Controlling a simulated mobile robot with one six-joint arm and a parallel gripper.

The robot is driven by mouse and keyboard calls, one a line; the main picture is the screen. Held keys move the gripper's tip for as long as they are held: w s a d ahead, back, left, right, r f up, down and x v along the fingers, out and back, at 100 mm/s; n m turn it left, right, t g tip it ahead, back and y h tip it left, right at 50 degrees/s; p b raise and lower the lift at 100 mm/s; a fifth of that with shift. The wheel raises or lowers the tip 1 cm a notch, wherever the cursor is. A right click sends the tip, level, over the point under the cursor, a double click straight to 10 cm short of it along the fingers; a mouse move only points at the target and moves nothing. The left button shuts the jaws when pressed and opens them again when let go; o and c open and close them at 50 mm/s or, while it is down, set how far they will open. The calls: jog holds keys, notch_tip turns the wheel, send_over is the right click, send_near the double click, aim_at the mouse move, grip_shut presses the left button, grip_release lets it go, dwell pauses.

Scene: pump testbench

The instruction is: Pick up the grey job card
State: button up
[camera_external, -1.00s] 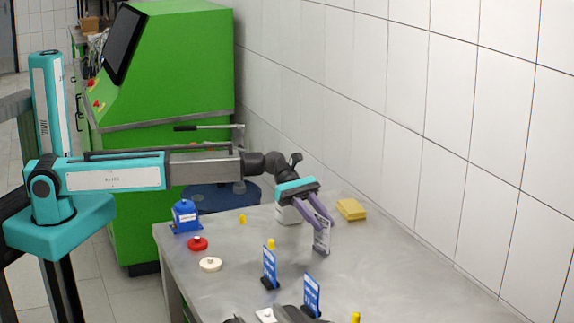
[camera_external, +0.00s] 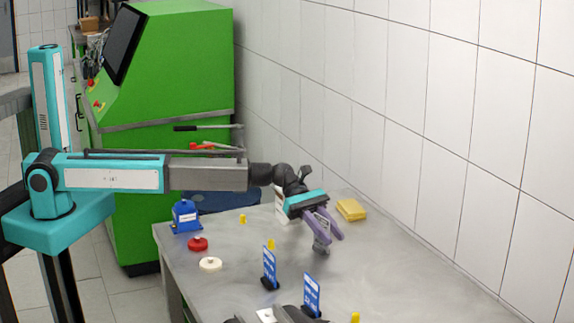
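The grey job card (camera_external: 321,246) stands on the bench near its back part, with only its lower part showing. My gripper (camera_external: 332,238) has purple fingers and points down at the card from above. The two fingers look spread, with a gap between their tips. The near finger covers the upper part of the card. I cannot tell whether either finger touches it.
Two blue cards (camera_external: 269,267) (camera_external: 312,294) stand in front of my gripper. A yellow block (camera_external: 351,209) lies to the right, near the tiled wall. A white container (camera_external: 281,207) is behind the wrist. A blue part (camera_external: 186,217), red ring (camera_external: 198,244) and white ring (camera_external: 210,264) are at left.

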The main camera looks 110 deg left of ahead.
dwell(0.3)
grip_shut()
jog(key=shift+r, duration=0.15)
jog(key=s+d+r+b, duration=0.1)
jog(key=s+r+b, duration=0.1)
jog(key=s, duration=0.5)
jog(key=s+d+r+b, duration=0.2)
jog(key=s, duration=0.6)
jog(key=shift+s+d+r+b, duration=0.2)
jog(key=shift+s+r+b, duration=0.1)
jog(key=shift+r, duration=0.05)
dwell(0.9)
